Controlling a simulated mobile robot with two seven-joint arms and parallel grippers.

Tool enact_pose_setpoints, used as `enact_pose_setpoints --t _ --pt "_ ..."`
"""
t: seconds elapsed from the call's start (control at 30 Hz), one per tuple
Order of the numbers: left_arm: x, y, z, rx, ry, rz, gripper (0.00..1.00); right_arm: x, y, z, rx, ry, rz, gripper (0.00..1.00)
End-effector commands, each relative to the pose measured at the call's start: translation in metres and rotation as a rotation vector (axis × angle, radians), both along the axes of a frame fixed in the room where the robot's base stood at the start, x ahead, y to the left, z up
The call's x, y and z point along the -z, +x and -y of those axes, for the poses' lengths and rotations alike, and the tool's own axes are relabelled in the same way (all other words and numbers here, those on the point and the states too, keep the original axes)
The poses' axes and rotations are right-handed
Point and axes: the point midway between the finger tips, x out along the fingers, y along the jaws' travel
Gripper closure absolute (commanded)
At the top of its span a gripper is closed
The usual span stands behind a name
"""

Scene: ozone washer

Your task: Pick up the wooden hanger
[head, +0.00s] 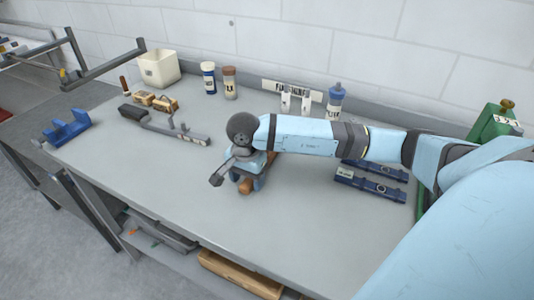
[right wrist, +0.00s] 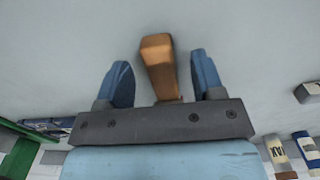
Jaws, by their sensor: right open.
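A brown wooden piece, which I take to be the wooden hanger (head: 246,187), lies on the grey workbench under my right gripper (head: 247,180). In the right wrist view the wooden hanger (right wrist: 158,58) shows as a block-like end between the two blue fingers of my right gripper (right wrist: 160,72). The fingers are open, one on each side of it, with gaps on both sides. The rest of the hanger is hidden by my gripper and wrist. My left gripper is not in view.
A white bin (head: 159,68), jars (head: 230,83) and a blue bottle (head: 335,98) stand along the back. A brush-like tool (head: 165,125) lies left. Dark blue levels (head: 370,185) lie right. The bench front (head: 215,225) is clear.

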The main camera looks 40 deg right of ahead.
Motion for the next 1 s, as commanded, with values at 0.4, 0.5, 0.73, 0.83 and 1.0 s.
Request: enact_pose_setpoints --t 0.4,0.5,0.73,0.83,1.0 --pt "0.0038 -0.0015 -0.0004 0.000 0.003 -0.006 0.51 0.0139 -0.0006 0.0000 -0.001 0.000 0.001 0.47" --pt "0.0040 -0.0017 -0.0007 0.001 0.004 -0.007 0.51 0.0138 -0.0005 0.0001 -0.001 0.000 0.001 0.70" --pt "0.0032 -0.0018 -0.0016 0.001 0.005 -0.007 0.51 0.0132 -0.0004 0.0001 -0.001 -0.001 0.001 1.00" --pt "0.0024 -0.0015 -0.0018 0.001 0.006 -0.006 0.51 0.0131 -0.0003 0.0002 -0.001 -0.001 0.001 1.00" --pt "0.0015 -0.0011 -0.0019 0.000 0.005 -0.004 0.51 0.0079 0.0002 0.0002 -0.001 0.000 0.003 1.00"
